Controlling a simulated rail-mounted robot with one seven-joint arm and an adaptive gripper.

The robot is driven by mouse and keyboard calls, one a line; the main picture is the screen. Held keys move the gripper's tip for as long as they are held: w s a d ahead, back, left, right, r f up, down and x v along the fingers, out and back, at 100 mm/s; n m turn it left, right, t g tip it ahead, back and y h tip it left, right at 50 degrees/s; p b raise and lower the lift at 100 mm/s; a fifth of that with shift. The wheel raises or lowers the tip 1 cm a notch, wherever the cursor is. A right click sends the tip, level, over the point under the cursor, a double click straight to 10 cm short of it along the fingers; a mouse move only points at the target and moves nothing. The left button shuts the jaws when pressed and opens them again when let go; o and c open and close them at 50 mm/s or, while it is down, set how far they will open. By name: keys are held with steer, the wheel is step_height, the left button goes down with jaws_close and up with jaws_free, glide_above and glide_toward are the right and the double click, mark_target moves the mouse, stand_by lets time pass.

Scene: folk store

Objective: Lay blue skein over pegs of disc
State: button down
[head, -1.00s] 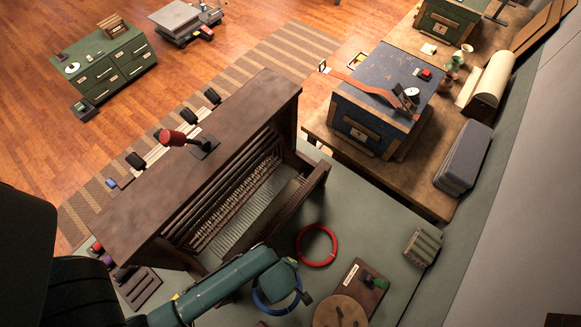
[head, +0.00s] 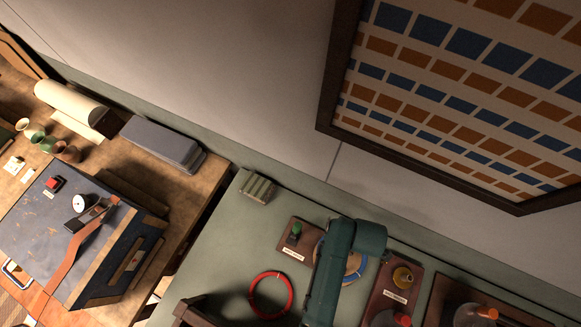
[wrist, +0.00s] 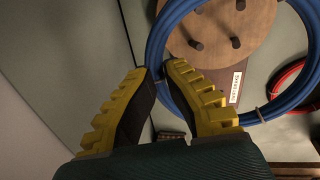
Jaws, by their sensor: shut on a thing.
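The blue skein (wrist: 157,30) is a ring held in my gripper (wrist: 160,72), whose yellow and black fingers are shut on its near edge in the wrist view. The round wooden disc (wrist: 217,60) with dark upright pegs (wrist: 196,45) appears within the skein's outline; I cannot tell how high the skein is above it. In the head view the disc (head: 319,245) and the skein (head: 362,268) are partly hidden behind my arm, and the gripper is hidden there.
A red ring (head: 271,295) lies on the green table (head: 225,265) left of the disc. A board with a green knob (head: 296,229) adjoins the disc. Another board with a brass piece (head: 402,275) stands to the right. A grey ribbed block (head: 257,188) sits near the wall.

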steer(key=f+b, duration=0.1)
steer(key=d+f+b, duration=0.1)
steer(key=b, duration=0.1)
steer(key=s+f+b, duration=0.1)
steer(key=shift+d+f, duration=0.25)
steer(key=shift+f, duration=0.15)
steer(key=shift+f, duration=0.15)
steer(key=shift+p, duration=0.35)
stand_by(0.4)
steer(key=shift+f, duration=0.1)
steer(key=shift+w+f+b, duration=0.1)
steer(key=shift+f+b, duration=1.9)
steer(key=shift+f, duration=0.8)
